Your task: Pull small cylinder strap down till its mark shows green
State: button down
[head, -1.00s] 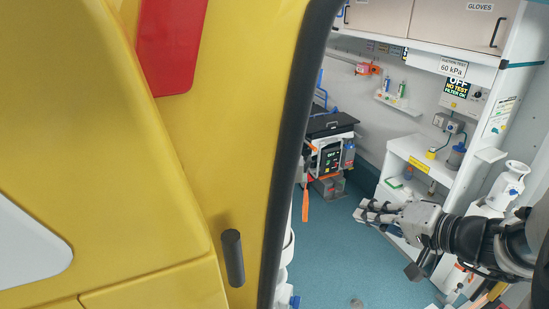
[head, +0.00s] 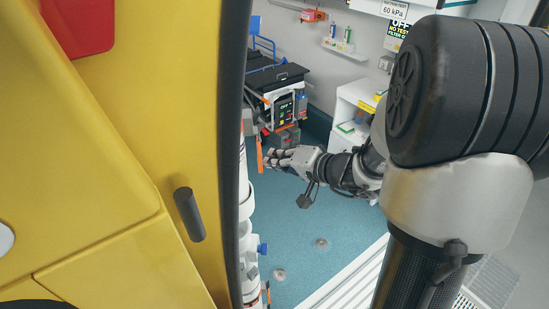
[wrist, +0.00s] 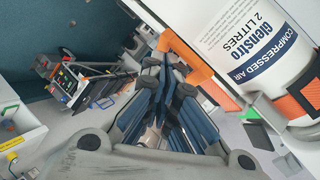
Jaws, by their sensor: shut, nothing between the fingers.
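A white cylinder (wrist: 250,40) marked "Compressed air 2 litres" fills the upper right of the wrist view. An orange strap piece (wrist: 186,56) slants beside it, behind my fingertips. Another orange band (wrist: 301,97) crosses the cylinder's lower end at the right edge. I cannot tell whether a mark on the strap shows green. My gripper (wrist: 165,82) is shut and empty, left of the cylinder; contact with the strap cannot be told. In the head view my gripper (head: 276,157) is inside the vehicle above the blue floor, and I cannot make out the small cylinder there.
The yellow door (head: 110,200) stands close on the left in the head view. A black-topped unit with a lit screen (head: 285,108) is behind my gripper, and a white cabinet (head: 357,98) is right of it. The blue floor (head: 320,225) below is mostly clear.

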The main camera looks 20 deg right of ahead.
dwell(0.3)
jog(key=f+b, duration=0.1)
jog(key=b, duration=0.3)
jog(key=shift+a+f, duration=0.25)
jog(key=shift+f, duration=0.15)
jog(key=shift+s, duration=0.1)
jog(key=v, duration=1.2)
jog(key=shift+r, duration=0.25)
